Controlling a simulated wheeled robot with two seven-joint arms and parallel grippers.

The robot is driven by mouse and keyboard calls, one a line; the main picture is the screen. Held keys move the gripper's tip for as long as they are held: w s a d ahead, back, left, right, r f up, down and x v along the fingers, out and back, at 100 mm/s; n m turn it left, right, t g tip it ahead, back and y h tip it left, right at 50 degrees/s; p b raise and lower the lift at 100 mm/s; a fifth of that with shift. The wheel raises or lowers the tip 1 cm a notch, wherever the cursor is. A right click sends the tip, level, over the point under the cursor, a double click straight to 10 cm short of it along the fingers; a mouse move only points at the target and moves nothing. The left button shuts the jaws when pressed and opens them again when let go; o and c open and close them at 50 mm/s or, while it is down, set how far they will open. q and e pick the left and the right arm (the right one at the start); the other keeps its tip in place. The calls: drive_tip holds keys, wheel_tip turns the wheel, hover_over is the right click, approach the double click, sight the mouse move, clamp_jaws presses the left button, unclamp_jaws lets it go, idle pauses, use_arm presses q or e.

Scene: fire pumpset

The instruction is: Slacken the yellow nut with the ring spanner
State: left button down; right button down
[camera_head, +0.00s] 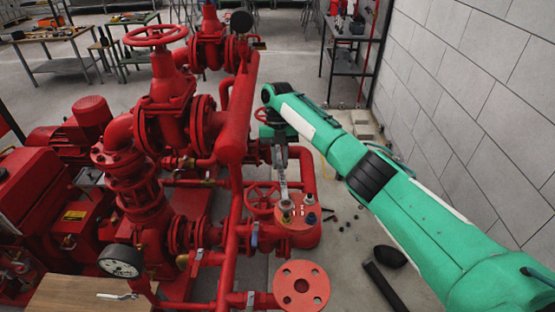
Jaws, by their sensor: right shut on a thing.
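My right gripper (280,158), at the end of the green arm from the lower right, is shut on the ring spanner (283,184). The spanner is slim and grey and reaches from the gripper down to the red flange (296,238). Its ring end is at the yellow nut (286,217) on the flange's left side. The view is too small to tell whether the ring is around the nut or just above it. My left gripper is not in view.
Red pipes (232,140) and a red handwheel (262,198) stand close left of the spanner. Dark bolts (311,218) stick up from the flange. Small loose parts (349,223) and a black tube (386,286) lie on the floor. A grey block wall (475,90) bounds the right.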

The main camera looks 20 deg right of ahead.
idle(0.3)
drive_tip(key=shift+f+b, duration=0.8)
drive_tip(key=shift+f, duration=0.45)
drive_tip(key=shift+f+b, duration=0.85)
drive_tip(key=shift+f, duration=0.55)
drive_tip(key=shift+d+m+p, duration=0.3)
drive_tip(key=shift+d+p, duration=0.1)
drive_tip(key=shift+p, duration=0.1)
idle(0.5)
drive_tip(key=shift+r, duration=0.2)
drive_tip(key=shift+r+p, duration=1.85)
drive_tip(key=shift+r, duration=0.6)
